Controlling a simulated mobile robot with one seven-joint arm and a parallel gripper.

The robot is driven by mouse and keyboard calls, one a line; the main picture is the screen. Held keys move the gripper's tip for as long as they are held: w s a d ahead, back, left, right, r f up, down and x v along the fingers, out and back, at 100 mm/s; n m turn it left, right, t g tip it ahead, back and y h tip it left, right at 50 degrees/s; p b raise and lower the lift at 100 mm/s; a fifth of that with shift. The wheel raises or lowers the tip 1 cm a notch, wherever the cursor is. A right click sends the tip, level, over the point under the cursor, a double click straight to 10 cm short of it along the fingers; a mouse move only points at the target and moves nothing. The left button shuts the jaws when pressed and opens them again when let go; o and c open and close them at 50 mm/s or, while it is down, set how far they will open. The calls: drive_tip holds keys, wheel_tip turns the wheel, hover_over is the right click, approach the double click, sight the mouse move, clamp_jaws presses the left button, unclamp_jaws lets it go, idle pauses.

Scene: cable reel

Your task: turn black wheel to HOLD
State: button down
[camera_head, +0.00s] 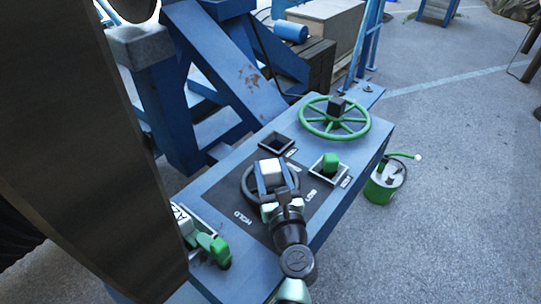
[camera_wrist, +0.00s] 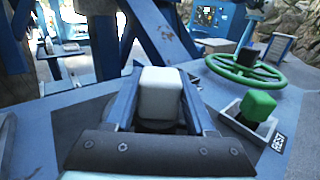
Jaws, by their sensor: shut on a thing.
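The black wheel (camera_head: 246,185) lies on a dark plate on the blue console, with a white block (camera_head: 271,168) at it. My gripper (camera_head: 269,177) reaches over the wheel, its two blue fingers on either side of the white block. The wrist view also shows the white block (camera_wrist: 160,92) held between the fingers (camera_wrist: 158,98). A HOLD label (camera_head: 243,217) is printed left of and below the wheel, and another label (camera_head: 311,195) is to its right. My gripper hides part of the wheel, and I cannot tell which label it points to.
A green spoked wheel (camera_head: 304,113) stands at the console's far end. A green lever (camera_head: 331,160) sits in a white-framed slot right of the black wheel, and another green lever (camera_head: 221,250) is at lower left. A green bucket (camera_head: 382,187) stands on open ground to the right.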

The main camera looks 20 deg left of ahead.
drive_tip(key=shift+m+t+h+p, duration=1)
drive_tip(key=shift+m+h+p, duration=0.65)
drive_tip(key=shift+h, duration=0.95)
drive_tip(key=shift+c, duration=1.2)
unclamp_jaws()
drive_tip(key=s, duration=0.4)
drive_tip(key=s+d, duration=0.1)
drive_tip(key=s, duration=0.3)
drive_tip(key=s+d, duration=0.1)
drive_tip(key=s, duration=0.3)
drive_tip(key=shift+s+d, duration=0.1)
drive_tip(key=shift+s, duration=0.3)
